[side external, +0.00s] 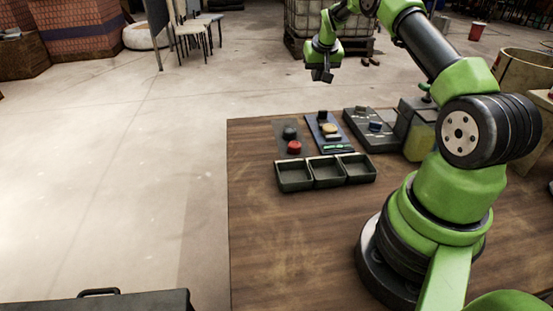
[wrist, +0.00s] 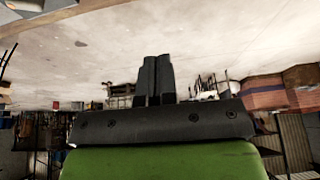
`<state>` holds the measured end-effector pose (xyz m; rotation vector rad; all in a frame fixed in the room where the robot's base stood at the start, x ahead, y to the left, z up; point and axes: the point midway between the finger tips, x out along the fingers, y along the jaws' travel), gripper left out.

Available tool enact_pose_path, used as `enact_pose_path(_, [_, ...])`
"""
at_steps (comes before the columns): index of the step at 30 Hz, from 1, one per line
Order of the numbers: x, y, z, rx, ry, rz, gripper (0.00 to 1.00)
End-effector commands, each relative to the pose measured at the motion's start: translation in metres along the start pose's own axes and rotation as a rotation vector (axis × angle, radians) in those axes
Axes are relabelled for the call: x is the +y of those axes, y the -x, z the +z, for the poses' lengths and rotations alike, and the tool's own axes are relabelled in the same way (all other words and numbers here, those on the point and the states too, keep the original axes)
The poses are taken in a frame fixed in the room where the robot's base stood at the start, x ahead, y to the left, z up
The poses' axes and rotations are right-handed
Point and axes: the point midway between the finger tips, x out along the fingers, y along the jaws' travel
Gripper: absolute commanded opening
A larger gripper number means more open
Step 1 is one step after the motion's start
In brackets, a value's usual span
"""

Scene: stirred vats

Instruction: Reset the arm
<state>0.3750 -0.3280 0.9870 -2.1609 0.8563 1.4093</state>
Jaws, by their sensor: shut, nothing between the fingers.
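My gripper (side external: 322,75) hangs in the air beyond the back edge of the wooden table, at the end of my green and black arm. It is above the concrete floor and touches nothing. In the wrist view my gripper (wrist: 156,80) shows two dark fingers pressed side by side, shut with nothing between them. The wrist view shows the room upside down, with the floor at the top.
The table's front left is clear. Chairs (side external: 190,35) stand behind.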

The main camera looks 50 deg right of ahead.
Motion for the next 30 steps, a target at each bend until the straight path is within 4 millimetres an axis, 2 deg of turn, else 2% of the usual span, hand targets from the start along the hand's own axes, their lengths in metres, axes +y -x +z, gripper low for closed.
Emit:
enact_pose_path(4, [-0.047, 0.069, -0.003, 0.03, 0.042, -0.059, 0.0])
enact_pose_path(8, [-0.086, 0.135, 0.015, 0.046, 0.077, -0.122, 0.0])
enact_pose_path(11, [-0.108, 0.182, 0.038, 0.056, 0.104, -0.171, 0.0])
enact_pose_path(15, [-0.129, 0.241, 0.082, 0.066, 0.142, -0.243, 0.0])
enact_pose_path(17, [-0.134, 0.263, 0.104, 0.068, 0.159, -0.275, 0.0])
enact_pose_path(21, [-0.136, 0.304, 0.161, 0.069, 0.197, -0.351, 0.0])
enact_pose_path(24, [-0.13, 0.325, 0.203, 0.068, 0.227, -0.405, 0.0])
enact_pose_path(27, [-0.12, 0.336, 0.242, 0.061, 0.251, -0.455, 0.0])
enact_pose_path(30, [-0.111, 0.339, 0.272, 0.054, 0.271, -0.496, 0.0])
